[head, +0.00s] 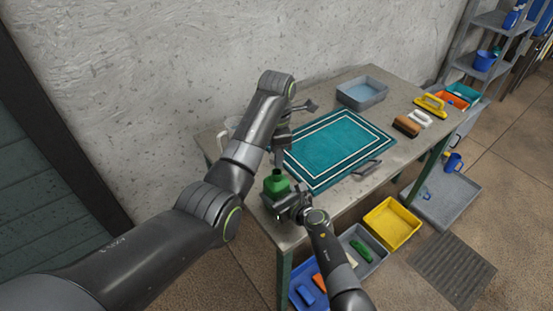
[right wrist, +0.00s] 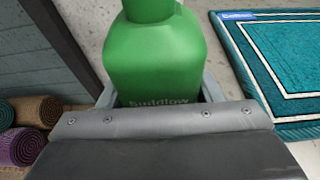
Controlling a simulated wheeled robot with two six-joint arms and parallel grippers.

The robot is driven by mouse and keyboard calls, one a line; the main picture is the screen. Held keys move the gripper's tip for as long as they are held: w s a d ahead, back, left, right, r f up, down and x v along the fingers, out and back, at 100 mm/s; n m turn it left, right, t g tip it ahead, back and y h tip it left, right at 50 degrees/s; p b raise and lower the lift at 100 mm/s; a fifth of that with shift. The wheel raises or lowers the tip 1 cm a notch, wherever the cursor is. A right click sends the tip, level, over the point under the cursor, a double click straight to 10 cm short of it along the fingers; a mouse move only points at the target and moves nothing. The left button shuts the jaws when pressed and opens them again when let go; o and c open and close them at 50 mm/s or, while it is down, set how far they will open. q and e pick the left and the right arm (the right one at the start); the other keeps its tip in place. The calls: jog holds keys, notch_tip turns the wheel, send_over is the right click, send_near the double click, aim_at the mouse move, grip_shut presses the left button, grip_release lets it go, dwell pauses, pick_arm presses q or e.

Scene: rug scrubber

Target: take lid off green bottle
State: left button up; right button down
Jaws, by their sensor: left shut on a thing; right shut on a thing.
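The green bottle (head: 276,186) is at the near left corner of the table, upright. My right gripper (head: 288,203) is shut on its lower body. In the right wrist view the bottle (right wrist: 155,60) fills the middle between the fingers, with its label partly covered and its top cut off by the frame edge. I cannot tell whether its base touches the table.
A teal rug (head: 338,147) lies on the table (head: 330,197). A grey basin (head: 362,93), a brown brush (head: 406,126) and a yellow-handled tool (head: 430,105) are farther back. A yellow bin (head: 391,226) and a grey bin (head: 378,262) stand on the floor in front.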

jog(key=shift+c, duration=1.8)
grip_release()
